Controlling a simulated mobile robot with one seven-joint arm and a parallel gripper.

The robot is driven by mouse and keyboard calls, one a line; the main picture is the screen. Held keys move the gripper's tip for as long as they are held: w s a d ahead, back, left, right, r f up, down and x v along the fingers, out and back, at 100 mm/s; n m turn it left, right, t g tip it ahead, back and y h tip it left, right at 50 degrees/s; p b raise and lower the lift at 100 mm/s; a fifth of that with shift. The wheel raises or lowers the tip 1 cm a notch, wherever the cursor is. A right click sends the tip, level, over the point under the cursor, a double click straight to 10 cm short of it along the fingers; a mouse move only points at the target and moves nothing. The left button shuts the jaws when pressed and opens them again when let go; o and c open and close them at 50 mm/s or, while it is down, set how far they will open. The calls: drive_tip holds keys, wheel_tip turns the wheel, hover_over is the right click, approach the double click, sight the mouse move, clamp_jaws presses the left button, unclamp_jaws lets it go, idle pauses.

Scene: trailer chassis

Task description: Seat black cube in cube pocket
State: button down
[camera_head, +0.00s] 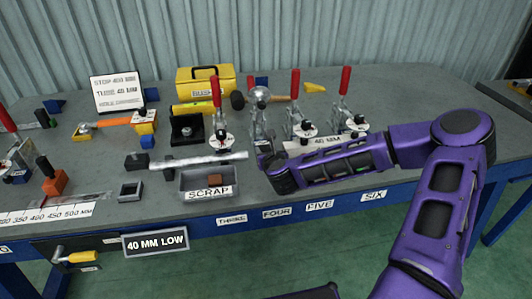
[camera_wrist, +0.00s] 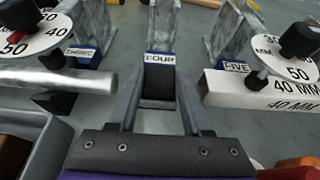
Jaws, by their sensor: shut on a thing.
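My gripper (camera_wrist: 160,95) is shut on the black cube (camera_wrist: 158,86), whose dark face shows between the two grey fingers in the wrist view. The FOUR label lies just beyond it. In the head view my gripper (camera_head: 264,152) is to the right of the scrap bin, near the clamps, and its fingers and the cube are mostly hidden by my wrist. A small grey square frame with an open middle, which looks like the cube pocket (camera_head: 130,190), sits on the bench left of the scrap bin. The pocket is not in the wrist view.
The grey scrap bin (camera_head: 208,181) stands at the bench front, with a silver bar (camera_head: 198,161) across behind it. A dark block (camera_head: 137,162) sits behind the pocket. Toggle clamps with red handles (camera_head: 294,90) stand behind my gripper. A white 40 MM bar (camera_wrist: 265,90) is close at right.

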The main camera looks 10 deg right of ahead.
drive_tip(key=shift+f, duration=0.1)
drive_tip(key=shift+f, duration=0.15)
drive_tip(key=shift+c, duration=1.7)
unclamp_jaws()
drive_tip(key=shift+r, duration=0.3)
drive_tip(key=p+v, duration=0.1)
drive_tip(key=v, duration=1.1)
drive_tip(key=shift+f+p, duration=0.15)
drive_tip(key=shift+p, duration=0.15)
